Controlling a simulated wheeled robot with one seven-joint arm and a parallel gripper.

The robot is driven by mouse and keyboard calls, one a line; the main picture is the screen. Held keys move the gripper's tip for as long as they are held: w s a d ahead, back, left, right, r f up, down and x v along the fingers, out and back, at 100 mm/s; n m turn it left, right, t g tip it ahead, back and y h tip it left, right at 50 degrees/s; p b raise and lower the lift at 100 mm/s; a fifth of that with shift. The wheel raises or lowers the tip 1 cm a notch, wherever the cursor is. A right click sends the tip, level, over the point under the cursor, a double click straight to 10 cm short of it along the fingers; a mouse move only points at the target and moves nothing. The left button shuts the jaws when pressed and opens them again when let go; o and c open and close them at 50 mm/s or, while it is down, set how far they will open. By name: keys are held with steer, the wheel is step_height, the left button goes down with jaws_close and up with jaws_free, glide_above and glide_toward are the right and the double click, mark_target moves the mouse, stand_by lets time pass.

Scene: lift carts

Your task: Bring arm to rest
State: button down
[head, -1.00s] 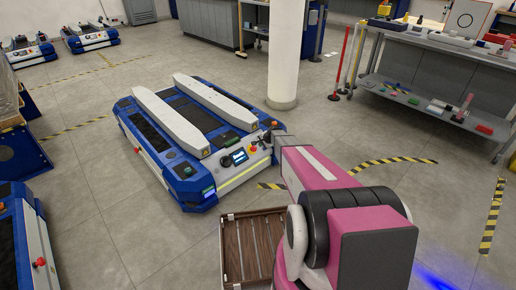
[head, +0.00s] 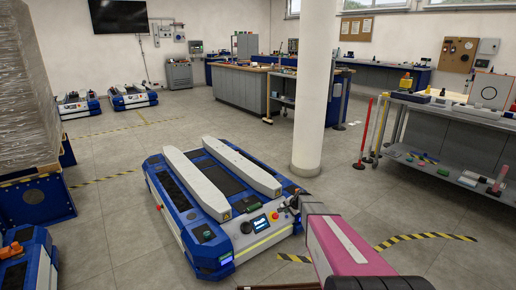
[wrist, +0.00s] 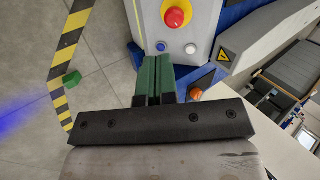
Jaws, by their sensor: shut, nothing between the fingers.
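My pink arm reaches from the bottom right of the head view to the front right corner of a blue and white lift cart (head: 222,172). My gripper (wrist: 152,62) shows in the wrist view with its two green fingers together and nothing between them. The fingertips are at the lower edge of a grey control panel (wrist: 172,38) with a red emergency stop on a yellow base (wrist: 176,15). An orange knob (wrist: 196,93) is just right of the fingers. Whether the fingers touch the panel I cannot tell. In the head view the fingers are too small to make out.
A white pillar (head: 316,100) stands behind the cart. Red and yellow posts (head: 364,135) and a grey workbench (head: 455,135) are at the right. Another blue cart (head: 25,258) and a wrapped load (head: 25,100) are at the left. The floor left of the cart is open.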

steer(key=s+a+r+n+g+h, duration=0.1)
steer(key=s+r, duration=0.4)
steer(key=s, duration=0.6)
steer(key=s+r+n+g+h, duration=0.1)
steer(key=s+r+n, duration=0.4)
steer(key=s, duration=0.6)
steer(key=s+a+r+n+g+h, duration=0.1)
steer(key=s+r, duration=0.5)
steer(key=s, duration=0.6)
steer(key=n+g+h, duration=0.1)
steer(key=n+g, duration=0.1)
steer(key=shift+a+r+n+g, duration=0.3)
steer(key=shift+a+r+n, duration=0.05)
steer(key=shift+r+n, duration=0.05)
